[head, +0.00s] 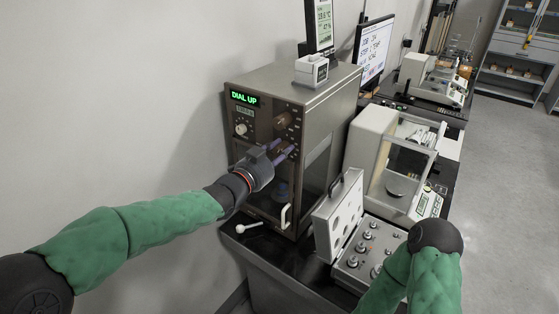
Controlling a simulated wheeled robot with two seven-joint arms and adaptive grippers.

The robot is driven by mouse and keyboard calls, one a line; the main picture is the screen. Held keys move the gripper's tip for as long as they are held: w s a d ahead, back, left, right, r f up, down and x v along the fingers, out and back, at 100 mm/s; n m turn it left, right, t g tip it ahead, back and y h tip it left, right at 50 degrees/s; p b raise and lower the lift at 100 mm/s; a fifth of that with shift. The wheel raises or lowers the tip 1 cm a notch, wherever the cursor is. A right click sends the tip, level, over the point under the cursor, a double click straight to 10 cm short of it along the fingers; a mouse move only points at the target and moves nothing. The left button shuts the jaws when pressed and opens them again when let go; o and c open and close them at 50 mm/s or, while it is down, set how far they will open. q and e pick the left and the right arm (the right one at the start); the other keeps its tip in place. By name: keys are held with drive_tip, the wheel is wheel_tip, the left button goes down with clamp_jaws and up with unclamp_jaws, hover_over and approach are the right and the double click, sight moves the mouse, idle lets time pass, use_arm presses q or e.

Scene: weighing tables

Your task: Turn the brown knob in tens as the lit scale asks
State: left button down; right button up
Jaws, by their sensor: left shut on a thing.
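The tall brown-grey balance cabinet (331,122) stands on the near dark table, its front facing left. Its lit green display (244,98) reads "DIAL UP". A smaller readout below it is too small to read. A brown knob (283,120) sticks out of the upper front panel, with a pale knob (241,129) to its left. My left gripper (289,149) is at the panel just below the visible brown knob. Its fingers are shut on a knob that they mostly hide; I cannot tell its colour. My right arm comes in at lower right; its gripper is out of view.
An open case of metal weights (347,269) lies right of the cabinet. A white balance (373,150) stands behind the case. A small white spoon-like tool (249,227) lies at the table's front left. A small white box (311,70) and screens stand above. The floor at right is clear.

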use_arm(q)
drive_tip(key=shift+r+m+b, duration=0.35)
drive_tip(key=shift+m+b, duration=0.25)
drive_tip(key=shift+m, duration=0.1)
drive_tip(key=shift+r, duration=0.1)
drive_tip(key=c, duration=0.9)
unclamp_jaws()
drive_tip(key=shift+d, duration=0.1)
drive_tip(key=shift+s, duration=0.1)
drive_tip(key=shift+f, duration=0.25)
drive_tip(key=shift+s+a, duration=0.15)
drive_tip(key=shift+a, duration=0.05)
drive_tip(key=v, duration=1.1)
drive_tip(key=shift+s, duration=0.2)
drive_tip(key=shift+a, duration=0.1)
